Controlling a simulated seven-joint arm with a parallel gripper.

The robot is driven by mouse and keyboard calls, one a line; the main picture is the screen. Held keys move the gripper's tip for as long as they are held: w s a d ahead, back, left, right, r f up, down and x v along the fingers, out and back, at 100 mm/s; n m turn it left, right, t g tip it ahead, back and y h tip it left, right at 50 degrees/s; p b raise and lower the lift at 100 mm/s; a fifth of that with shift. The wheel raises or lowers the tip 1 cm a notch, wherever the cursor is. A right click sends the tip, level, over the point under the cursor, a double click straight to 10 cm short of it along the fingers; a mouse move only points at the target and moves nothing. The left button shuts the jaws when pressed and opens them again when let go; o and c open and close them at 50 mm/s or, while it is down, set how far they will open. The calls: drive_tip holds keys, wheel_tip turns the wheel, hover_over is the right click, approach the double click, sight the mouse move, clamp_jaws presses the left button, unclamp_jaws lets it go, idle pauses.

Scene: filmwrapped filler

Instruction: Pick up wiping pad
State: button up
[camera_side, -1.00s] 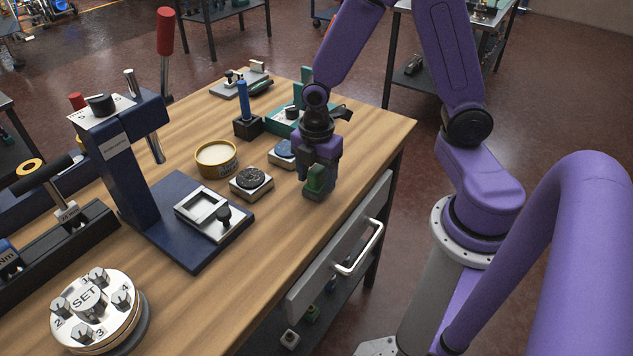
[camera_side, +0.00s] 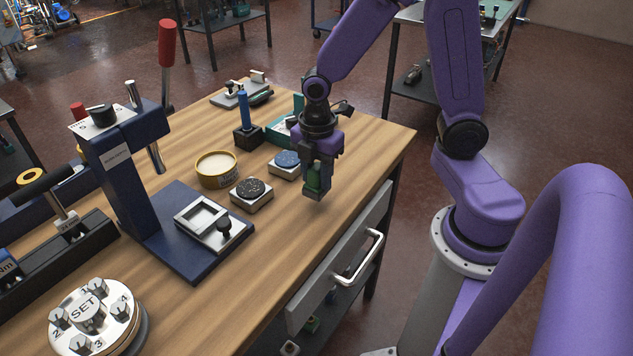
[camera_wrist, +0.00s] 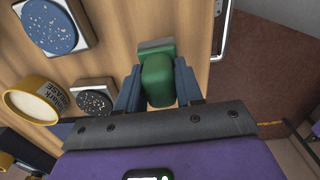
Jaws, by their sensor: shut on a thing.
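The wiping pad (camera_side: 316,180) is a small block with a green upper body and a grey base. My gripper (camera_side: 318,170) is shut on its green part, near the front edge of the table. In the side view the pad looks held a little above the wood. The wrist view shows the green pad (camera_wrist: 158,80) between my two blue-grey fingers, with its grey base beyond. The fingers hide parts of its sides.
A dark speckled disc on a white block (camera_side: 251,192) and a blue disc on a block (camera_side: 287,162) lie left of my gripper. A blue press (camera_side: 125,180) stands further left. A drawer handle (camera_side: 360,258) juts out at the front.

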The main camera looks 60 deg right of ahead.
drive_tip(key=s+d+r, duration=0.1)
drive_tip(key=s+r, duration=0.8)
drive_tip(key=s, duration=0.4)
drive_tip(key=shift+s+r, duration=0.3)
drive_tip(key=shift+s, duration=0.1)
